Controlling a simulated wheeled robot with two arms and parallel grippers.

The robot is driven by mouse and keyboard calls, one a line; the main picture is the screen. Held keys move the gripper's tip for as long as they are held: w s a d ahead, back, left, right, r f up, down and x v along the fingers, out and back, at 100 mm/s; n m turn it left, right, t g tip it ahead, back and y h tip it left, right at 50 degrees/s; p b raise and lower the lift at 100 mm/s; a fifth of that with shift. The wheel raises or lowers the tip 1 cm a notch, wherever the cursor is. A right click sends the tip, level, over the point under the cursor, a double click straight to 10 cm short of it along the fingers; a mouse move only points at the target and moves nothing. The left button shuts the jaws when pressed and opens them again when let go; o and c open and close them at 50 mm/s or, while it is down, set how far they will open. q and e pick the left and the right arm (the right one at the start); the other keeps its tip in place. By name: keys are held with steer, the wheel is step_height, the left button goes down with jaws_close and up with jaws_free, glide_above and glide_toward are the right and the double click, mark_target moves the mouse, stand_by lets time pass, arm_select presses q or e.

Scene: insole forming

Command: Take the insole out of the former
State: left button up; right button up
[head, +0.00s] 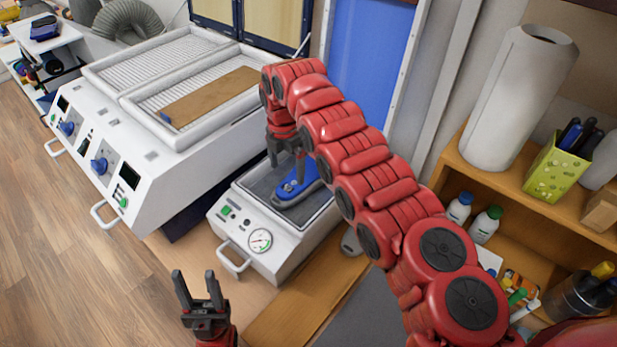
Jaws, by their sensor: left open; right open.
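The former (283,250) is a white box with a round gauge, a green button and a front handle. A blue insole (304,181) lies in its dark recessed top, partly hidden behind my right gripper and arm. My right gripper (285,160) points down over the former, open, with its fingers close to the insole; I cannot tell whether they touch it. My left gripper (196,275) is open and empty, pointing up in front of the former, low in the view.
A larger white machine (135,165) with two framed beds and a brown board (210,95) stands behind left. At right, a wooden shelf (450,175) holds a paper roll (517,100), a green pen holder (556,168) and bottles. Floor at left is clear.

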mark_target(289, 187)
steer(key=shift+s+d+f, duration=0.1)
steer(key=shift+s+f, duration=0.05)
steer(key=shift+f, duration=0.35)
steer(key=f, duration=0.1)
steer(key=f+p, duration=0.1)
steer(key=f, duration=0.1)
steer(key=shift+s+f, duration=0.2)
steer(key=shift+f, duration=0.5)
steer(key=c, duration=1.2)
steer(key=shift+r, duration=0.1)
steer(key=shift+c, duration=0.2)
steer(key=shift+w+r, duration=0.1)
